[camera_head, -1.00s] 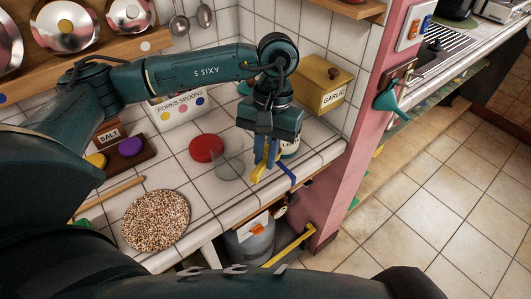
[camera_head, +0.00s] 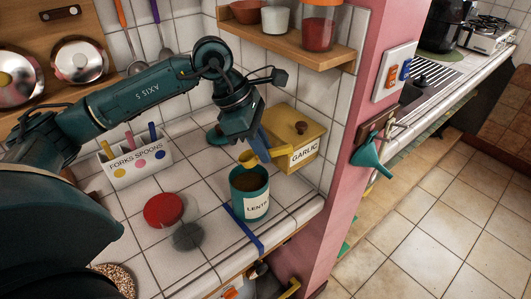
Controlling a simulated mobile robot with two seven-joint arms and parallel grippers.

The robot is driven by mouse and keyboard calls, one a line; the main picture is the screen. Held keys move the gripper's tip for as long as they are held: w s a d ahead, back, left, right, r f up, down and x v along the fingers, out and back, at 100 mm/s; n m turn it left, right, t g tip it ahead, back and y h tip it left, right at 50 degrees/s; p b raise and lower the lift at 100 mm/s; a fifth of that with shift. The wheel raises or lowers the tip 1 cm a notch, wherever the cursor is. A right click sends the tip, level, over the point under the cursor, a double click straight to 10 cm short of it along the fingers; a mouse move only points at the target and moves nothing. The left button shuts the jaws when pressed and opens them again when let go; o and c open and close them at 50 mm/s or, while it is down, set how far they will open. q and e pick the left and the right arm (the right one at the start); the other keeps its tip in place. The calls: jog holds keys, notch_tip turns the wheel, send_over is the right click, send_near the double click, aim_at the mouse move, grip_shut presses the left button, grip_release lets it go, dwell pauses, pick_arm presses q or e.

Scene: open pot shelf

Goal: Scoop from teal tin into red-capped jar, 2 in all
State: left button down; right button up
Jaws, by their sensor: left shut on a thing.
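The teal tin (camera_head: 250,207), with a white label that starts "LENTI", stands open on the tiled counter, dark inside. My left gripper (camera_head: 266,144) is shut on a yellow scoop (camera_head: 248,158) just above and behind the tin's mouth. The scoop looks clear of the rim; what is in it cannot be told. A round red cap (camera_head: 163,208) shows left of the tin. My right gripper is out of view.
A yellow garlic box (camera_head: 292,138) stands close behind the tin. A forks-and-spoons holder (camera_head: 137,166) is at the back left. A blue strip (camera_head: 243,231) lies along the counter before the tin. A shelf (camera_head: 290,44) with jars hangs above; a pink post bounds the right.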

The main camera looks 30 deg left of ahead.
aim_at(252, 153)
pick_arm(q)
jog(key=shift+w+a+r+n, duration=0.1)
jog(key=shift+w+a+n, duration=0.1)
jog(key=shift+n, duration=0.1)
jog(key=shift+f, duration=0.2)
jog(key=shift+a+f+b, duration=0.2)
jog(key=shift+f+b, duration=0.4)
jog(key=shift+f, duration=0.2)
jog(key=shift+a+f+b, duration=0.2)
jog(key=shift+f+b, duration=0.35)
jog(key=shift+f, duration=0.2)
jog(key=shift+s+f+b, duration=0.15)
jog(key=shift+f+b, duration=0.3)
jog(key=shift+f, duration=0.25)
jog(key=shift+a+f+b, duration=0.1)
jog(key=shift+f+b, duration=0.3)
jog(key=shift+f, duration=0.55)
jog(key=shift+f+b, duration=0.25)
jog(key=shift+b, duration=0.2)
jog(key=shift+s+f, duration=0.1)
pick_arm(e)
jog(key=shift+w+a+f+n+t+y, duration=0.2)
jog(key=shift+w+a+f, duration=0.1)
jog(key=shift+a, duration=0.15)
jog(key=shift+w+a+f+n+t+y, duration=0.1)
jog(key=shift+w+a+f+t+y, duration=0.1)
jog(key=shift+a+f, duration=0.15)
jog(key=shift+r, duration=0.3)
